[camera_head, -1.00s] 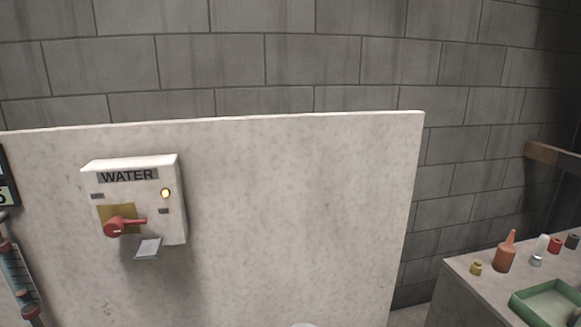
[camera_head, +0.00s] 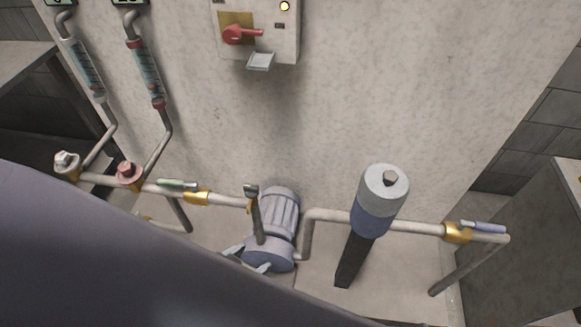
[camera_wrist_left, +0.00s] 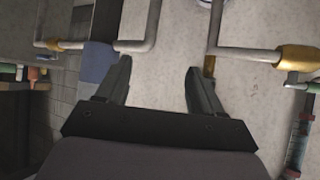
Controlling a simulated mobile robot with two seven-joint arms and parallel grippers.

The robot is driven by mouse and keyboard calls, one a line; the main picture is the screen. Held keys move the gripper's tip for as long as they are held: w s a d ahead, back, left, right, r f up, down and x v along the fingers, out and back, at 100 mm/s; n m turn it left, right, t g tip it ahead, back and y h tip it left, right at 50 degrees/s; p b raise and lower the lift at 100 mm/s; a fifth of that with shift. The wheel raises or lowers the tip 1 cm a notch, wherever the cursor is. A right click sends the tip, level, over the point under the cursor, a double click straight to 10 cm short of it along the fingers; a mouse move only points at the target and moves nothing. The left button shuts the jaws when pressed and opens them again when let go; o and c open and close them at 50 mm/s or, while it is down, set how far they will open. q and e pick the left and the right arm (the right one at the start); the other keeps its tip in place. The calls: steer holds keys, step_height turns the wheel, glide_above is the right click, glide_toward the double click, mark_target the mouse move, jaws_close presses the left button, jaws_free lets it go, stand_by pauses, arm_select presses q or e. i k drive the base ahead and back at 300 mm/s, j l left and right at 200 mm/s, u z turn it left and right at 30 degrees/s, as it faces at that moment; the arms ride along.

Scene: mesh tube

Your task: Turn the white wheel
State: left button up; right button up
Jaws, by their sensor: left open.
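The white wheel (camera_head: 66,160) is a small pale knob on a pipe fitting at the far left of the head view. A red wheel (camera_head: 128,172) sits on the same pipe, just right of it. My left gripper (camera_head: 248,259) shows only as two grey fingertips past my dark arm, in front of the pump, well right of the white wheel. In the left wrist view its fingers (camera_wrist_left: 158,66) are spread with nothing between them but bare surface. I cannot make out the white wheel in that view. My right gripper is out of view.
A pump (camera_head: 278,220), a blue-grey canister (camera_head: 381,203) and brass valves (camera_head: 196,197) (camera_head: 458,232) line the pipe. Two flow tubes (camera_head: 88,75) (camera_head: 148,75) rise above the wheels. The water box (camera_head: 285,35) with its red handle hangs on the panel. My arm covers the lower left.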

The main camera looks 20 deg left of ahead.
mark_target(65, 162)
steer(key=u, duration=2.3)
